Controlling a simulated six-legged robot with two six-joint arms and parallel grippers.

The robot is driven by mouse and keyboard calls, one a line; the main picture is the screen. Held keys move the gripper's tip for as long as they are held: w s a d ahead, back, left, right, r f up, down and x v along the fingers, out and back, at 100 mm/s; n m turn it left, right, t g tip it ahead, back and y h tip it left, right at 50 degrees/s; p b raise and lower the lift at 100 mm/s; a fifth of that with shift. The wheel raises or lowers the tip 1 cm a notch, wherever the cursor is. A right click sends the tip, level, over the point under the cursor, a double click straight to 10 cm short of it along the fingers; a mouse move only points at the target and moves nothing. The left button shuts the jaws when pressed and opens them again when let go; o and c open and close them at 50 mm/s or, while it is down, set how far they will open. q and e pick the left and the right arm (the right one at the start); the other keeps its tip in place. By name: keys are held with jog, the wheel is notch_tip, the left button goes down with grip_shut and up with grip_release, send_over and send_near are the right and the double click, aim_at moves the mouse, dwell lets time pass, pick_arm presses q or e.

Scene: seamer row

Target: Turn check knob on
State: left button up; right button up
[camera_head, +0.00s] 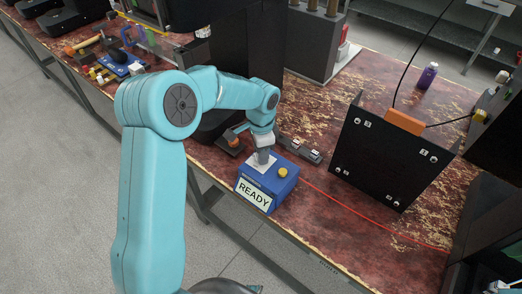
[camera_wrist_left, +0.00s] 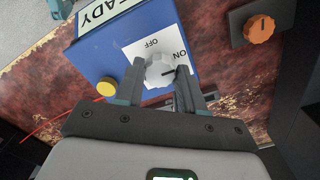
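The blue box (camera_head: 269,190) with a "READY" label and a yellow button (camera_head: 283,172) stands on the worn red bench. Its grey check knob (camera_wrist_left: 159,71) sits on a white plate marked OFF and ON in the left wrist view. The knob's dark pointer line points to the right, toward the ON side. My left gripper (camera_wrist_left: 160,78) is open, with one finger on each side of the knob. A small gap seems to show beside the knob, and contact cannot be told. In the head view the left gripper (camera_head: 262,156) hides the knob. My right gripper is out of view.
An orange knob on a dark base (camera_wrist_left: 260,29) is beside the box. A dark strip (camera_head: 299,149) lies behind it. A tilted black panel (camera_head: 385,158) with an orange block stands to the right. A red cable (camera_head: 345,208) crosses the bench, and a purple bottle (camera_head: 427,75) stands farther back.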

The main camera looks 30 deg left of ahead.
pick_arm(q)
jog(key=o, duration=0.4)
jog(key=shift+r, duration=0.1)
jog(key=shift+w+r, duration=0.1)
notch_tip(320, 180, up, 16)
jog(key=shift+p, duration=0.3)
jog(key=shift+s, duration=0.2)
